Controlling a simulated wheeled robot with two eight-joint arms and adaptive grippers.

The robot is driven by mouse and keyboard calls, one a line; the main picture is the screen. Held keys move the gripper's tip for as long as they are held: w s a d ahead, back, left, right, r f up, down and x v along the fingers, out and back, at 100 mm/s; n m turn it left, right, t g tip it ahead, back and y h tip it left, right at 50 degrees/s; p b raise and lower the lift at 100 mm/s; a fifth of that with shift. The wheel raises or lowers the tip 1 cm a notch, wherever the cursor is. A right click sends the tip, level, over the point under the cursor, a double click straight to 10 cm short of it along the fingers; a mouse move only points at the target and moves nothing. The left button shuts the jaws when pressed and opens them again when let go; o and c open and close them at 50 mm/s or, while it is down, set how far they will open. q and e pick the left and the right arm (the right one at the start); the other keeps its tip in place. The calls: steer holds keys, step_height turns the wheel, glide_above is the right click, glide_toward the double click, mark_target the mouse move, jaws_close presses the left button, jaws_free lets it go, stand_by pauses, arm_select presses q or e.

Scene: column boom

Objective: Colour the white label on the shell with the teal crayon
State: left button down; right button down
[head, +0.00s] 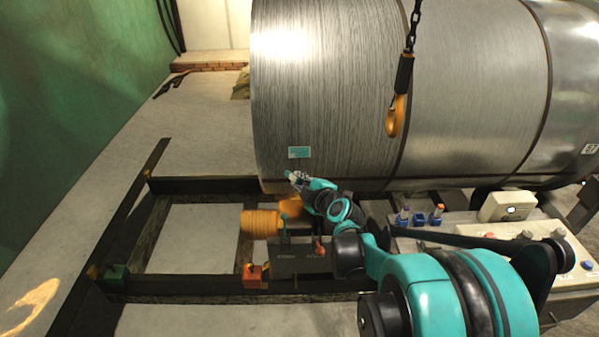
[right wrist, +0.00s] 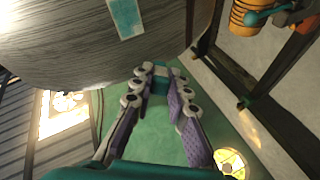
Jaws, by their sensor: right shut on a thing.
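The big metal shell (head: 330,90) lies across the head view. Its label (head: 299,152) sits low on the left part of the curved wall. The label is mostly teal, with pale edges, and it also shows at the top of the right wrist view (right wrist: 126,17). My right gripper (head: 291,176) is just below the label, apart from it. In the right wrist view its fingers (right wrist: 156,76) are shut on the teal crayon (right wrist: 159,71), which is mostly hidden between the fingertips. My left gripper is not in view.
A chain hook (head: 396,115) hangs in front of the shell. A control box (head: 510,240) stands at the right. Pale floor is open at the left.

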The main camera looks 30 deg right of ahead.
steer(key=w+d+b, duration=0.1)
steer(key=w+d, duration=0.3)
steer(key=w, duration=0.2)
steer(key=shift+w, duration=0.25)
stand_by(0.3)
steer(key=shift+w+d, duration=0.35)
steer(key=shift+w, duration=0.25)
stand_by(0.7)
steer(key=shift+s+d, duration=0.55)
steer(key=shift+d, duration=0.3)
steer(key=shift+s+d, duration=0.55)
steer(key=shift+d, duration=0.3)
steer(key=shift+w+a, duration=0.55)
steer(key=shift+a, duration=0.3)
steer(key=shift+w+a, duration=0.55)
steer(key=shift+a, duration=0.3)
steer(key=shift+s, duration=0.1)
steer(key=shift+s+a, duration=0.55)
steer(key=shift+s, duration=0.25)
steer(key=shift+s+a, duration=0.5)
steer(key=shift+s, duration=0.35)
steer(key=shift+s+a, duration=0.55)
steer(key=shift+s, duration=0.25)
steer(key=shift+s, duration=0.1)
